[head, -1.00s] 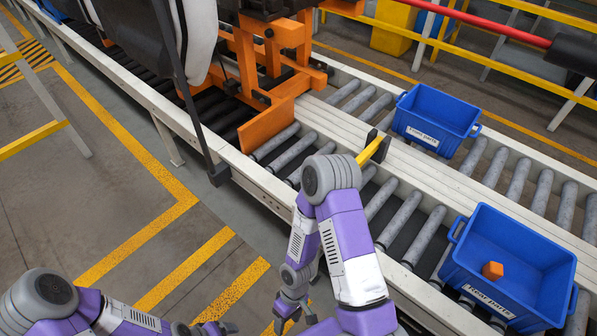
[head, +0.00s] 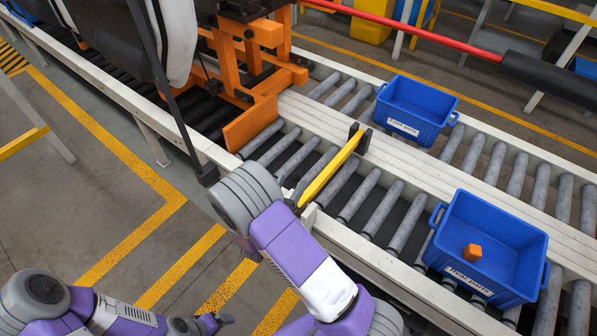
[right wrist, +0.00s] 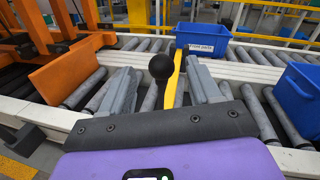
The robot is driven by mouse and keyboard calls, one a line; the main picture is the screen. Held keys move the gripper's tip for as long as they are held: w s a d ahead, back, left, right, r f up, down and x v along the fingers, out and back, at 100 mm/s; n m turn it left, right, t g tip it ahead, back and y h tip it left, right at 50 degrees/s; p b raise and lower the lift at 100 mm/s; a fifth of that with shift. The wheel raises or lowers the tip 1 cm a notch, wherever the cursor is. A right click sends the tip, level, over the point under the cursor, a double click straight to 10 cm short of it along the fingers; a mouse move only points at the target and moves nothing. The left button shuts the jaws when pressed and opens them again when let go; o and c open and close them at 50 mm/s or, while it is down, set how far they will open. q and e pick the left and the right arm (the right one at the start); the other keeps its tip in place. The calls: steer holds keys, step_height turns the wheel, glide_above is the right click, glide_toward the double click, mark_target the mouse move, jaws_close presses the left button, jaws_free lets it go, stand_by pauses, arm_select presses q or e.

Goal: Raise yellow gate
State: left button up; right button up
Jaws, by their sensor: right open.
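The yellow gate (head: 328,178) is a bar lying low across the roller conveyor, with a dark bracket at its far end. In the right wrist view the yellow bar (right wrist: 178,75) runs away from me, with a black ball knob (right wrist: 162,66) in front of it. My right gripper (right wrist: 160,71) is open, its two grey fingers on either side of the knob in the picture. I cannot tell if they touch it. In the head view my right arm hides that gripper. My left gripper (head: 212,323) is partly visible at the bottom edge, its jaws unclear.
An orange carrier frame (head: 255,115) stands on the conveyor left of the gate. A blue bin (head: 415,110) is beyond it. Another blue bin (head: 490,245), holding an orange block (head: 472,252), is at the right. A white rail (head: 375,245) edges the near side.

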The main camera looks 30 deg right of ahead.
mark_target(298, 173)
steer(key=x, duration=0.5)
steer(key=shift+w+d+f, duration=0.1)
steer(key=shift+w+d, duration=0.05)
steer(key=shift+d, duration=0.2)
jaws_close()
